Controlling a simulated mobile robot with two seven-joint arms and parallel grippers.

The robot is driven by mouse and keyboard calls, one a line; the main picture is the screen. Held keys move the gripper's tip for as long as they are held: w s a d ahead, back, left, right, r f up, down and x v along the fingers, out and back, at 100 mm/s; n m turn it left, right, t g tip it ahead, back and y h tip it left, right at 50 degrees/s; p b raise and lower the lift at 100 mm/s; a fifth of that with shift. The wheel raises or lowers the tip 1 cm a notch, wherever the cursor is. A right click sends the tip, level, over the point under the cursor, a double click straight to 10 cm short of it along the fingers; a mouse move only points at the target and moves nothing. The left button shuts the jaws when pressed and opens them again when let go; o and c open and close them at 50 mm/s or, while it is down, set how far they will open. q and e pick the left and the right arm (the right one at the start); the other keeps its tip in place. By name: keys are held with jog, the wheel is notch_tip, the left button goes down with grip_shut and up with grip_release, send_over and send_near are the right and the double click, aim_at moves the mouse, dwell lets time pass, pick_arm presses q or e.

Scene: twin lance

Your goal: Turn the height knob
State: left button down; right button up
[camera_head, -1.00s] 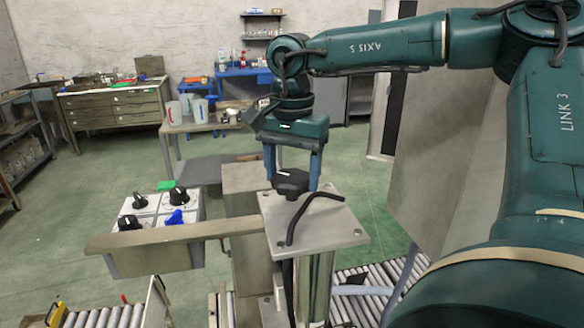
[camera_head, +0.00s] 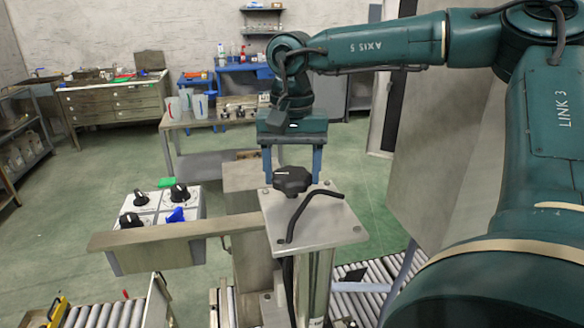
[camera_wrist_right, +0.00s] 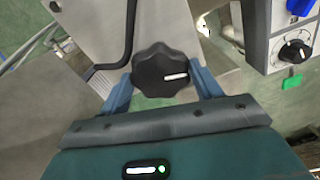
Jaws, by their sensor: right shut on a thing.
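The height knob (camera_head: 291,181) is a black lobed knob with a white mark, on top of a grey metal plate (camera_head: 335,225) on a post. My right gripper (camera_head: 292,176) comes down from behind it with two blue fingers, one on each side of the knob. In the right wrist view the knob (camera_wrist_right: 162,72) sits between the fingertips, its white mark pointing right, and the gripper (camera_wrist_right: 163,80) is shut on it. My left gripper is not in view.
A bent black rod (camera_head: 305,208) rises beside the knob on the plate. A metal bar (camera_head: 170,233) runs left past a control box (camera_head: 160,258) with black knobs and a blue one. Roller conveyors (camera_head: 370,290) lie below. A workbench (camera_head: 215,124) stands behind.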

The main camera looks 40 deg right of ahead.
aim_at(292, 174)
jog(key=o, duration=1)
jog(key=shift+r, duration=0.1)
notch_tip(292, 174, up, 13)
jog(key=shift+b, duration=0.35)
